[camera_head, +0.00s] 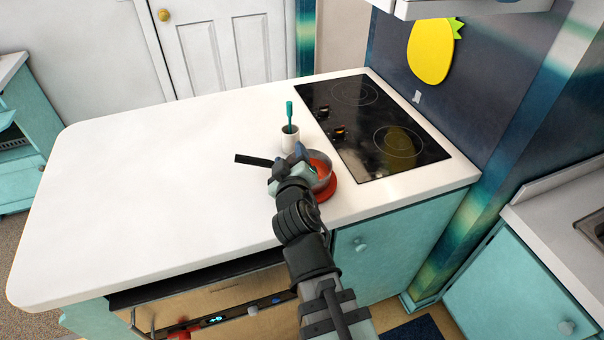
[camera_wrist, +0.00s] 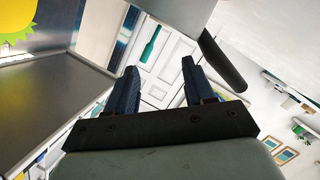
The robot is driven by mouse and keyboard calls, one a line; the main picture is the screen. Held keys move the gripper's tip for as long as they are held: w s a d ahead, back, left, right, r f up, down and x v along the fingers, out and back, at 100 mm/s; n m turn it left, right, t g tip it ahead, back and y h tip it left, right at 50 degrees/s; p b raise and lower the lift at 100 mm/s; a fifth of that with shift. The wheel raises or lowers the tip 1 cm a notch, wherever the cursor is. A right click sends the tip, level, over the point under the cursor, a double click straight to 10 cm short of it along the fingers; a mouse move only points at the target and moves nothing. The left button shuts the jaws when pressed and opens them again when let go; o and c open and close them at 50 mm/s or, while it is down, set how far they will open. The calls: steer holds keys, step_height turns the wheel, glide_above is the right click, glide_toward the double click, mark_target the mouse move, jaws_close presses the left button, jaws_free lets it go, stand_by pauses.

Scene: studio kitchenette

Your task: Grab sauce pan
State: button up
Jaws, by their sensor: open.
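A black bar that looks like the handle (camera_wrist: 222,60) shows beyond the right finger, outside the gap. I cannot tell whether they touch.
A white cup (camera_head: 290,139) with a green utensil (camera_head: 289,112) stands just behind the pan. The black cooktop (camera_head: 375,130) is to the right. The white counter (camera_head: 150,190) is clear on the left. An oven (camera_head: 215,300) is below the front edge.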

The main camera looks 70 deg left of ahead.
mark_target(264, 165)
steer(key=s+n, duration=0.1)
steer(key=s, duration=0.1)
steer(key=s+f+h, duration=0.1)
steer(key=s, duration=0.1)
steer(key=s+d+f+n+t, duration=0.1)
steer(key=s, duration=0.1)
steer(key=shift+s+d+f+n, duration=0.1)
steer(key=shift+s+f+n, duration=0.05)
steer(key=shift+n, duration=0.15)
steer(key=s+d, duration=0.1)
steer(key=s+d+n+t+h, duration=0.1)
steer(key=s, duration=0.1)
steer(key=s+t, duration=0.1)
steer(key=shift+s+d+f+n, duration=0.15)
steer(key=shift+s+d+n, duration=0.05)
steer(key=shift+d+n, duration=0.2)
steer(key=shift+s+d+t+h, duration=0.2)
steer(key=shift+t+h, duration=0.1)
steer(key=shift+t, duration=0.1)
steer(key=x, duration=0.8)
steer(key=shift+a, duration=0.15)
steer(key=shift+w+r+x, duration=0.1)
steer(key=shift+r+x, duration=0.05)
steer(key=shift+x, duration=0.75)
steer(key=shift+w+r+x, duration=0.1)
steer(key=shift+r+x, duration=0.05)
steer(key=shift+x, duration=0.75)
steer(key=shift+r+x, duration=0.15)
steer(key=shift+x, duration=0.75)
jaws_close()
